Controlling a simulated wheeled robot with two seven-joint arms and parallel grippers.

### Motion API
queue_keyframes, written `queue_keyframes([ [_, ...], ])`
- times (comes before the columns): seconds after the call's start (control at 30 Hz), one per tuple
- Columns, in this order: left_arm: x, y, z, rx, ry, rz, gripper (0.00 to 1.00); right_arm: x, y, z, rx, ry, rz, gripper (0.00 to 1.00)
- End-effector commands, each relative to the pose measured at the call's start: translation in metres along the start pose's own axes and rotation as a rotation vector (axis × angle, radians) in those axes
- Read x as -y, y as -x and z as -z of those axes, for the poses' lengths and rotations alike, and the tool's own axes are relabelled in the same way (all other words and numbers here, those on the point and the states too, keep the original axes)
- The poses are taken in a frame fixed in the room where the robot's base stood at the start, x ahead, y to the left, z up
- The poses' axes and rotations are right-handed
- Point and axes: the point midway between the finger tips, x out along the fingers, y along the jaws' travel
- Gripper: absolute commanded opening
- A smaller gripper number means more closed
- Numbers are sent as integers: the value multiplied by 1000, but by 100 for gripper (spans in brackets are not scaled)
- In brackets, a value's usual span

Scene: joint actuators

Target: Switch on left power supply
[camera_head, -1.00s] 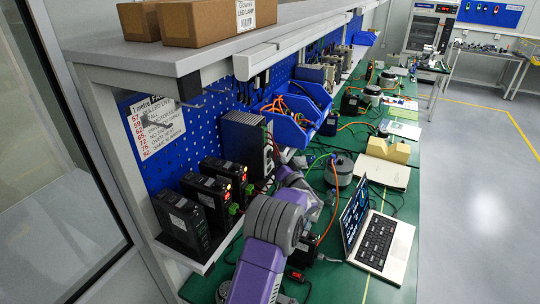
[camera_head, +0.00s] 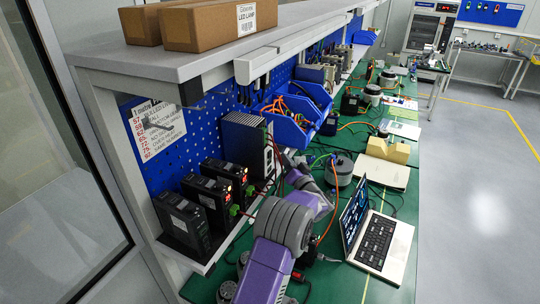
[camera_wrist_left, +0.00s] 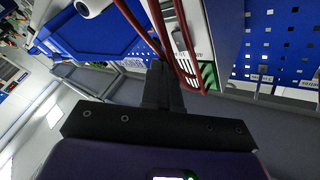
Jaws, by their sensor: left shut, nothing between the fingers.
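Three black box units stand in a row on the low shelf at left: a nearest one (camera_head: 183,222) with no lit display visible, a middle one (camera_head: 208,198) and a far one (camera_head: 226,177), both with small red lit displays. A larger black finned unit (camera_head: 246,146) stands behind them. I cannot tell which is the left power supply. My left gripper (camera_head: 284,160) is near the front of the finned unit, small and partly hidden by its wrist. In the left wrist view its fingers (camera_wrist_left: 162,85) are together and empty, below a pale unit (camera_wrist_left: 184,45) with red cables. My right gripper is out of view.
Blue bins (camera_head: 291,128) with orange cables hang beyond the finned unit. An open laptop (camera_head: 376,240) lies on the green bench (camera_head: 335,285) right of my arm. Loose cables cross the bench. Cardboard boxes (camera_head: 222,24) sit on the upper shelf (camera_head: 140,55).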

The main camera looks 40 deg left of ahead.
Motion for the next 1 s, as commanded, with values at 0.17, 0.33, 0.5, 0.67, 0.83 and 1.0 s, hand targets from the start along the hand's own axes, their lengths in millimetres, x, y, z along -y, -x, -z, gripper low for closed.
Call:
queue_keyframes([
  [0.17,-9,13,11,-1,1,-1,0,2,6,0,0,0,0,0],
  [0.33,-15,21,16,-1,-1,0,0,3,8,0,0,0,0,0],
  [0.5,-15,21,16,0,0,1,0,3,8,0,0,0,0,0],
  [0.67,-15,21,16,0,0,1,0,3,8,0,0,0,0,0],
  [0.83,-15,21,16,0,0,1,0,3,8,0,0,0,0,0],
  [1.0,-8,19,25,0,0,1,0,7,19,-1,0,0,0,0],
])
